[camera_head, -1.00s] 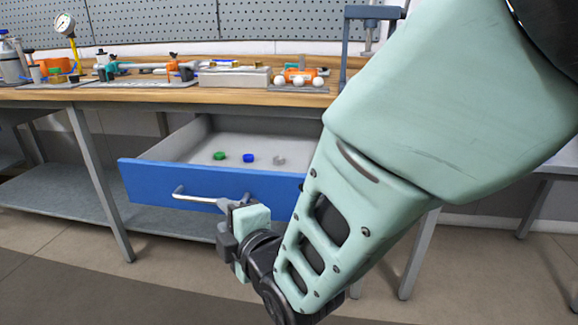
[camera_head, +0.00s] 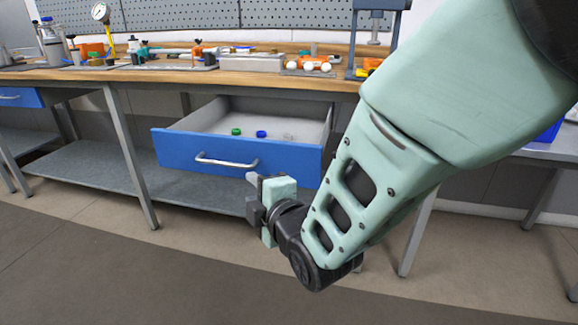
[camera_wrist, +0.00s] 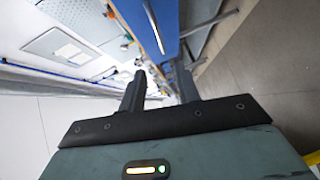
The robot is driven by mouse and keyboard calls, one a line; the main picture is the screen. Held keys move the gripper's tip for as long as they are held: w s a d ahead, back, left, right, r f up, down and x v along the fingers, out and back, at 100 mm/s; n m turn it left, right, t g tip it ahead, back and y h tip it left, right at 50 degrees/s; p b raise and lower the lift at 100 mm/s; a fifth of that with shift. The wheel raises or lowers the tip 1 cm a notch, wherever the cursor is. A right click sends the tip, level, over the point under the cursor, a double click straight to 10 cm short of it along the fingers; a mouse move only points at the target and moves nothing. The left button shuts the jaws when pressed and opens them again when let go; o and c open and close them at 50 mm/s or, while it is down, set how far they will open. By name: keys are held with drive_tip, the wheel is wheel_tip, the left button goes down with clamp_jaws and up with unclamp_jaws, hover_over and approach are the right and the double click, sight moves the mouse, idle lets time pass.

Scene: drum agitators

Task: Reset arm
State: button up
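My gripper (camera_head: 256,195) hangs low in front of the open drawer's blue front (camera_head: 235,155), below and right of its silver handle (camera_head: 226,161). It appears clear of the handle. In the wrist view my gripper (camera_wrist: 160,85) has its two dark fingers apart, with nothing seen between them. My pale green arm comes down from the upper right and covers the scene behind it. In the drawer lie a green cap (camera_head: 236,132), a blue cap (camera_head: 261,134) and a pale cap (camera_head: 287,136).
The wooden workbench (camera_head: 330,84) above carries clamps, a gauge (camera_head: 100,12), a bottle (camera_head: 50,42) and white balls by an orange holder. A grey lower shelf (camera_head: 90,175) and metal legs stand beneath. The floor (camera_head: 150,280) in front is clear.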

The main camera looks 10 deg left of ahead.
drive_tip(key=s+d+f+m+g+h, duration=0.1)
drive_tip(key=s+d+m+g+h, duration=0.45)
drive_tip(key=s+d+m, duration=0.65)
drive_tip(key=s+d+f+m+g+h, duration=0.1)
drive_tip(key=s+d+m+g+h, duration=0.5)
drive_tip(key=s+d, duration=0.8)
drive_tip(key=w+d+r+p, duration=0.1)
drive_tip(key=r+p, duration=1.1)
drive_tip(key=w+d+r+n+y+p, duration=0.1)
drive_tip(key=w+r+p, duration=0.1)
drive_tip(key=r+p, duration=1)
drive_tip(key=shift+w+d+r+g, duration=0.15)
drive_tip(key=shift+d+r+g, duration=0.1)
drive_tip(key=shift+r+g, duration=0.2)
